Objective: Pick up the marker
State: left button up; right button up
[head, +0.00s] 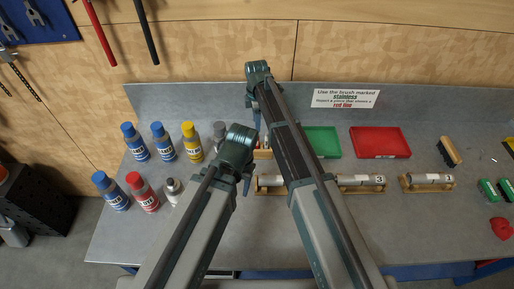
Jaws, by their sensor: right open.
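I cannot make out the marker for certain. A small wooden holder (263,154) with upright items stands between my arms, partly hidden by them. My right gripper (252,115) hangs over the back of the bench, left of the holder, and is open with nothing seen in it. My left gripper (247,186) is lower, in front of the holder. Its fingers are too small and too covered to tell open from shut.
Several bottles (134,142) stand on the left of the grey bench (230,272). A green tray (322,142) and a red tray (380,142) lie at the back. Numbered cylinders on wooden stands (428,182) line the middle. A brush (450,151) and a red cloth-like item (502,228) are at right.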

jog(key=b, duration=0.3)
send_over(257, 144)
jog(key=w, duration=0.2)
jog(key=f, duration=0.4)
jog(key=shift+s+f, duration=0.2)
jog(key=shift+s, duration=0.05)
jog(key=f+b, duration=0.1)
jog(key=b, duration=0.1)
jog(key=f+b, duration=0.1)
jog(key=f, duration=0.1)
jog(key=f+b, duration=0.2)
jog(key=shift+s+f+b, duration=0.15)
jog(key=shift+s+b, duration=0.15)
jog(key=shift+s, duration=0.05)
grip_shut()
